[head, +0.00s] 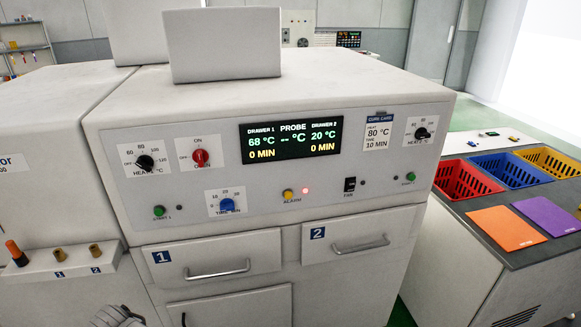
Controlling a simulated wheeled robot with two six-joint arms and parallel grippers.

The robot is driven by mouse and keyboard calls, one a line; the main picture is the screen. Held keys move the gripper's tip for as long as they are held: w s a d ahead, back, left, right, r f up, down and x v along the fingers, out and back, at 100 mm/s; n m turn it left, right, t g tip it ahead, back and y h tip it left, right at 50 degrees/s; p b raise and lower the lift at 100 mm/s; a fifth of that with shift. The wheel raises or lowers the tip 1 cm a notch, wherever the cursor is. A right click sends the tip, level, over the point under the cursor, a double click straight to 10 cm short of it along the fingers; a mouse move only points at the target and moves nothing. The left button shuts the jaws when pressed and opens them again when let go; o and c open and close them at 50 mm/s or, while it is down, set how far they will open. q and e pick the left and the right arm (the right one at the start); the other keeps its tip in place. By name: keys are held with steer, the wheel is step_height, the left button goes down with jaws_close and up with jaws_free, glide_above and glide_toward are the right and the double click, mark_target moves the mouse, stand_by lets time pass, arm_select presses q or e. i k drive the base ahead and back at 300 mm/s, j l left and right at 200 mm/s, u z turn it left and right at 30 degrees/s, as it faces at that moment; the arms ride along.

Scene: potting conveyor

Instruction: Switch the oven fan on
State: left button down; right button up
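The oven (270,214) fills the middle of the head view, with its control panel facing me. The fan switch (350,184) is a small black rocker above the label FAN, at the lower right of the panel. A small dark dot sits just right of it. I cannot tell which way the rocker is set. A grey piece of my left gripper or arm (118,317) shows at the bottom edge, low and far left of the switch. Its fingers cannot be made out. My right gripper is not in view.
Drawer handles (217,270) stick out below. Coloured bins (510,170) stand right.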

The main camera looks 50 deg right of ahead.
mark_target(351, 184)
steer(key=z, duration=1.6)
